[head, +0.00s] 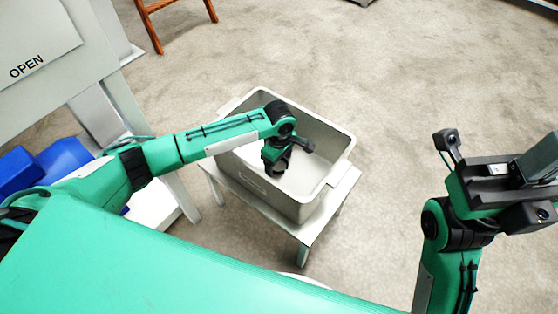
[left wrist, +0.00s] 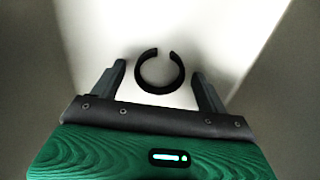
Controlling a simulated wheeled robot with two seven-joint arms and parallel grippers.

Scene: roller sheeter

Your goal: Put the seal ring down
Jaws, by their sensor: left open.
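The seal ring (left wrist: 160,88) is black and C-shaped, with a gap at its top edge in the left wrist view. It appears to lie on the pale floor of the grey bin (head: 331,135). My left gripper (head: 282,160) reaches down into the bin. In the left wrist view its two fingers (left wrist: 159,72) are spread wide on either side of the ring, with clear space between each finger and the ring. In the head view I cannot tell the ring from the dark gripper. My right gripper (head: 500,180) is raised at the right, away from the bin.
The bin stands on a small white table (head: 318,220), its walls close around my left gripper. A grey panel marked OPEN (head: 30,45) and blue boxes (head: 65,157) are at the left. An orange wooden stand (head: 150,25) is at the back. Carpeted floor is clear right of the bin.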

